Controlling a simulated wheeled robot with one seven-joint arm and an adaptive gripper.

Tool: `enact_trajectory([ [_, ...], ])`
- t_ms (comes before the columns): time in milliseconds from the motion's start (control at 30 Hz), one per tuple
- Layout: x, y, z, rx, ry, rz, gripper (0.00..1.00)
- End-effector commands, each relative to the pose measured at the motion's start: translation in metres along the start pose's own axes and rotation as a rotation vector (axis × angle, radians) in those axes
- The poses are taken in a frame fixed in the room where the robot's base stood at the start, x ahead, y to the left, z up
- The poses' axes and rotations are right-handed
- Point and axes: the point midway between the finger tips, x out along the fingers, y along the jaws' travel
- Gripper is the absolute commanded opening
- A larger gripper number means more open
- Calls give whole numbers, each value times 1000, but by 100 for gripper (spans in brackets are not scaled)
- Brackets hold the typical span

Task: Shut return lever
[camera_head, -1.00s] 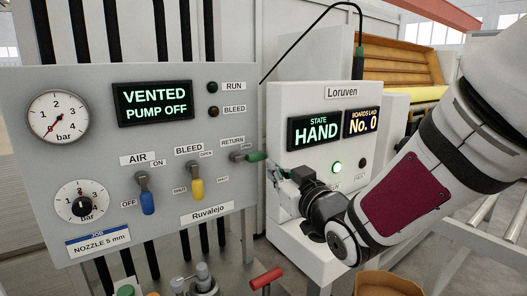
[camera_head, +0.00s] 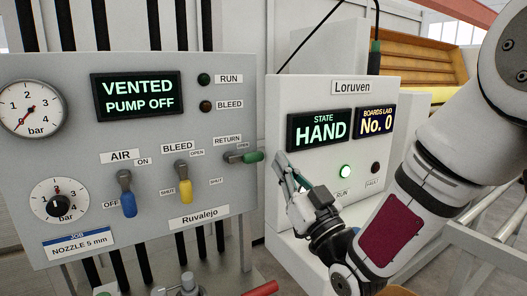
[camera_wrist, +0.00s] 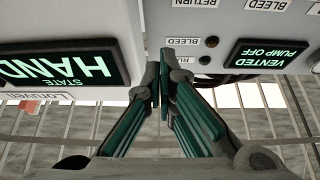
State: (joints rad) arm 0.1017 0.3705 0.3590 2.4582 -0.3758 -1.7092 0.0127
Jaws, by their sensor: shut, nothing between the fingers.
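The return lever (camera_head: 246,156) with its green handle is at the right edge of the grey Ruvalejo panel (camera_head: 60,150) in the head view. It lies sideways, its handle pointing right, just below the OPEN label; its SHUT label (camera_head: 216,181) is lower left. My gripper (camera_head: 281,164) is shut and empty, its tips just right of the handle end with a small gap seen in the picture. Depth between them is hard to judge. In the wrist view, the closed fingers (camera_wrist: 161,68) point toward the space between panel and Loruven box; the lever is not clearly visible there.
The white Loruven box (camera_head: 330,90), with its HAND display (camera_head: 319,130), stands close behind and right of my gripper. The blue air lever (camera_head: 128,203) and yellow bleed lever (camera_head: 185,190) hang down left of the return lever. A red handle (camera_head: 262,288) is below.

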Motion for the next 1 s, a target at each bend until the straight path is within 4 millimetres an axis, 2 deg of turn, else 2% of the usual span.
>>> enact_trajectory([
  [167,9,0,0,0,0,0,0],
  [267,24,-1,-2,0,2,-1,0],
  [667,102,-1,-2,1,2,-1,0],
  [800,93,0,21,2,-5,2,0],
  [1000,88,0,35,0,-2,0,0],
])
